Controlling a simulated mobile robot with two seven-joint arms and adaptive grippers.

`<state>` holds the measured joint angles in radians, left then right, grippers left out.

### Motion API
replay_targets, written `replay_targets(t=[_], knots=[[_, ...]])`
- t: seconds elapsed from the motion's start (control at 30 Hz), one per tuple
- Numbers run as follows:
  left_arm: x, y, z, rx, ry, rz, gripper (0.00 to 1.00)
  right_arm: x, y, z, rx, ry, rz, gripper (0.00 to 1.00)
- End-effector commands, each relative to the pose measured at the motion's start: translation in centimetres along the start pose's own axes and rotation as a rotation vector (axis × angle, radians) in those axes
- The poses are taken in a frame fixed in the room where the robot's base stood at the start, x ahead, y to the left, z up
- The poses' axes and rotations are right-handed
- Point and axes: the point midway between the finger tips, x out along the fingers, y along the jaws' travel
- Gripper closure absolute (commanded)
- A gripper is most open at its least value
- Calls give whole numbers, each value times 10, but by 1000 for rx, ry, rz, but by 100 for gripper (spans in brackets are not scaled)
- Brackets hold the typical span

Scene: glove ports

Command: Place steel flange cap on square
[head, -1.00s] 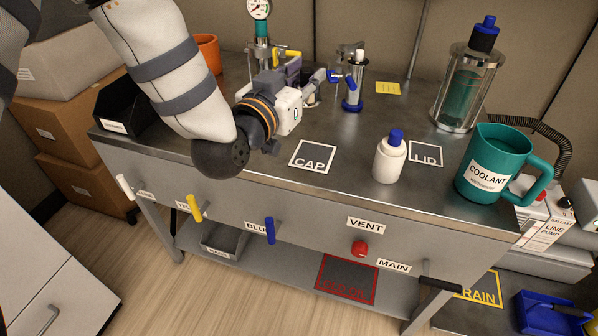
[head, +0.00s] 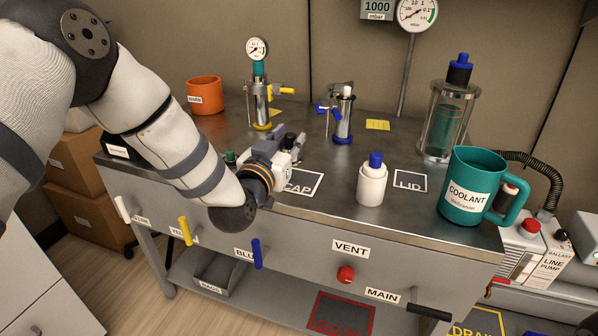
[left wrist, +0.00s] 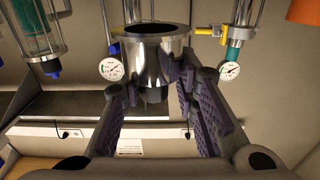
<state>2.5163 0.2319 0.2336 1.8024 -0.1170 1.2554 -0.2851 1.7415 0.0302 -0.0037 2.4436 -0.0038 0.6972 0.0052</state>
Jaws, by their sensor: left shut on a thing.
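In the left wrist view, a shiny steel flange cap (left wrist: 155,55), a short cylinder with a wide rim, is between the purple-padded fingers of my left gripper (left wrist: 158,88). The gripper is shut on it; that view appears upside down. In the head view my left gripper (head: 290,146) is over the left side of the CAP square (head: 317,187), a white outline on the steel bench. The wrist and gripper hide part of the square and its label. The cap is mostly hidden in the head view. My right gripper is not in view.
A white bottle with a blue cap (head: 372,182) stands right of the square, near the LID square (head: 410,181). A teal COOLANT jug (head: 466,190) is farther right. Behind stand a steel valve fitting (head: 343,118), a gauge fitting (head: 260,100) and a glass cylinder (head: 445,122).

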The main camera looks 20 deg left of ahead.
Motion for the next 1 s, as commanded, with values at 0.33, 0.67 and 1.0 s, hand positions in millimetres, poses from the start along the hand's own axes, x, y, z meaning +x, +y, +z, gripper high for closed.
replay_targets(t=[0.33, 0.67, 1.0], knots=[[32, 13, 51, -1, -5, -2, 100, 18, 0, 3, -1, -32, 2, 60], [31, 13, 72, 0, 0, -1, 100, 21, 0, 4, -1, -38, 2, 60], [31, 13, 76, 0, -2, -1, 52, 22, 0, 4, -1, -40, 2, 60]])
